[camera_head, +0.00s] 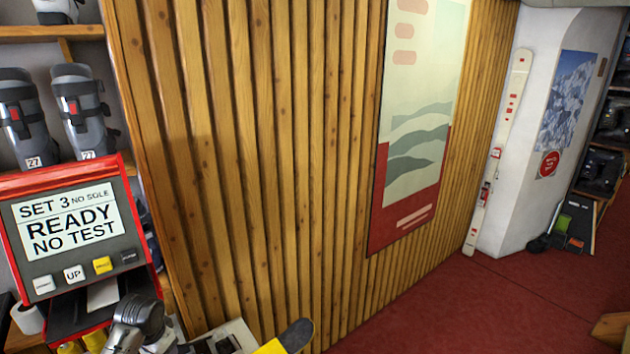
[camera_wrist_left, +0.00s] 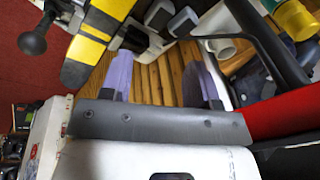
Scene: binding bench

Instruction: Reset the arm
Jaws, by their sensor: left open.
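My left gripper (camera_wrist_left: 158,78) shows in the left wrist view as two pale purple fingers standing well apart. Nothing is between them; wooden slats show in the gap behind. In the head view a grey jointed part at the bottom left looks like part of my left arm, but its fingers cannot be made out there. My right gripper is in neither view. A red-framed tester (camera_head: 68,235) stands at the left, its screen reading "SET 3 NO SOLE, READY, NO TEST". It has a row of buttons, one of them yellow (camera_head: 103,265).
A yellow and black ski (camera_head: 288,338) lies at the bottom; it also shows in the wrist view (camera_wrist_left: 82,62), beside a black knob (camera_wrist_left: 33,42). Grey boots (camera_head: 84,110) stand on a shelf. A slatted wall (camera_head: 250,150) fills the middle. The red floor (camera_head: 460,310) is open at right.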

